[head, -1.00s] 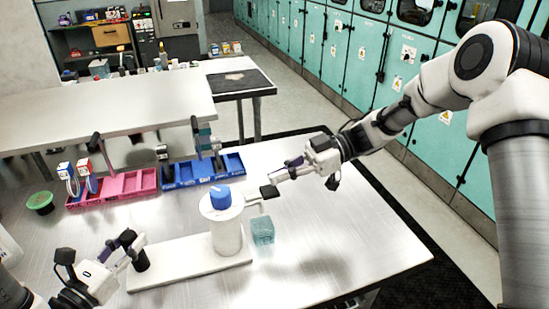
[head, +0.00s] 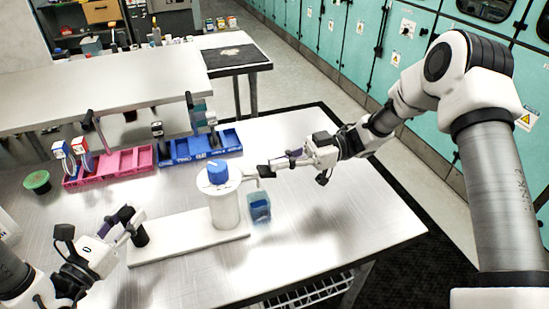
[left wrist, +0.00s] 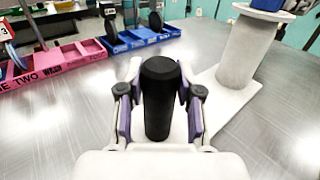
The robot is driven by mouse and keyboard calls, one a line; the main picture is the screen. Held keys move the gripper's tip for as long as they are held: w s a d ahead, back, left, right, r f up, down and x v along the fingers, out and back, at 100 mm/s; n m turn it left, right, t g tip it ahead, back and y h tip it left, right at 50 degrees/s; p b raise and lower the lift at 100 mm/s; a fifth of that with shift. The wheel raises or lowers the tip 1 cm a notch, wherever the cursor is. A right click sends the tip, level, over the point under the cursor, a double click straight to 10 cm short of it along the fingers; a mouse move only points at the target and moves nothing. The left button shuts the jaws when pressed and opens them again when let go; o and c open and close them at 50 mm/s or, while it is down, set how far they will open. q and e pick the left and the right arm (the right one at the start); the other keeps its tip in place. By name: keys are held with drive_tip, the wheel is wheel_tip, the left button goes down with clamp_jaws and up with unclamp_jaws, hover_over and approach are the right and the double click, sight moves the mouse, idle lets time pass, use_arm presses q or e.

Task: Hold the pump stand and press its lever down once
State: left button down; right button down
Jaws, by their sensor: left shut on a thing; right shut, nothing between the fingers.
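The pump stand has a white base plate (head: 175,238), a white cylinder (head: 225,210) and a blue cap (head: 218,171). A black upright post (head: 139,236) rises from the plate's left end. My left gripper (head: 130,228) is shut around that post; the left wrist view shows the post (left wrist: 160,100) upright between the purple-lined fingers. A short white arm with a dark pad (head: 264,171) reaches right from the cylinder's top. My right gripper (head: 280,163) is shut and empty, its tips at the pad; exact contact is unclear. A clear cup (head: 259,208) with blue contents stands below the pad.
A pink bin (head: 110,168) and a blue bin (head: 200,146) stand behind the pump stand. A green-topped bowl (head: 37,182) is at the far left. The table's right part (head: 350,220) is clear.

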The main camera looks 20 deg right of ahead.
drive_tip(key=d+r, duration=0.3)
drive_tip(key=d, duration=0.8)
drive_tip(key=shift+r, duration=0.2)
use_arm(q)
drive_tip(key=c, duration=0.7)
unclamp_jaws()
drive_tip(key=shift+o, duration=0.2)
use_arm(e)
drive_tip(key=shift+r, duration=0.1)
use_arm(q)
drive_tip(key=shift+r+p, duration=2.3)
drive_tip(key=shift+r, duration=1.45)
use_arm(e)
wheel_tip(320, 180, up, 4)
drive_tip(key=shift+r, duration=0.2)
